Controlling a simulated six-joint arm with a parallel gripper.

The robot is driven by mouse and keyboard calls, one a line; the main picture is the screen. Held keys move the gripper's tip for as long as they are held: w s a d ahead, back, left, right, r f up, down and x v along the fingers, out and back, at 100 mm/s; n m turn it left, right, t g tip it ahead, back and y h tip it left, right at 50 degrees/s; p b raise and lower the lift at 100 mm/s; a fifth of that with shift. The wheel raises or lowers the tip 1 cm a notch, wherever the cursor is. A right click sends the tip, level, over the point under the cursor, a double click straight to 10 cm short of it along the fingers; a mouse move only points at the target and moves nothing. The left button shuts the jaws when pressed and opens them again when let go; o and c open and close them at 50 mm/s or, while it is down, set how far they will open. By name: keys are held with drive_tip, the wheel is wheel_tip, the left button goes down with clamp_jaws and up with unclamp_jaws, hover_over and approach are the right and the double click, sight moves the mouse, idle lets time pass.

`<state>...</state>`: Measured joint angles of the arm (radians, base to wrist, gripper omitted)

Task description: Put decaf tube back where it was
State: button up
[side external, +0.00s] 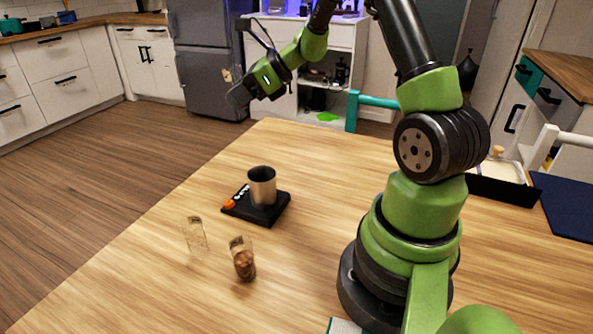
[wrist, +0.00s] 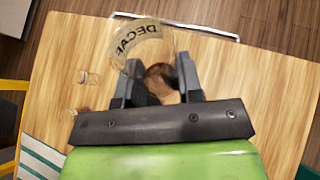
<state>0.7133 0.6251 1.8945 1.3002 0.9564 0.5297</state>
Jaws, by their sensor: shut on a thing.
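The decaf tube (wrist: 141,42) is clear, with a pale label reading DECAF and dark brown contents showing at its near end. In the wrist view it sits between the fingers of my gripper (wrist: 160,85), which is shut on it. Two other clear tubes are on the table: one looks empty (side external: 196,236), and one holds brown beans (side external: 244,264).
A metal cup (side external: 262,187) stands on a black scale (side external: 268,215) near the middle of the wooden table (side external: 310,165). A small clear object (wrist: 90,78) lies left of my gripper in the wrist view. A dark blue mat (side external: 565,205) is at the right.

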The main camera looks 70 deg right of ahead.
drive_tip(key=s+d+f+m+t+h, duration=0.2)
drive_tip(key=s+d+m+h, duration=0.1)
drive_tip(key=d+m+h, duration=0.25)
drive_tip(key=m+g+h, duration=0.1)
drive_tip(key=m+h, duration=0.4)
hover_over(297, 171)
wheel_tip(297, 171, down, 2)
drive_tip(key=f, duration=0.1)
wheel_tip(297, 171, down, 14)
drive_tip(key=shift+f, duration=0.2)
drive_tip(key=shift+f, duration=0.1)
drive_tip(key=o, duration=0.9)
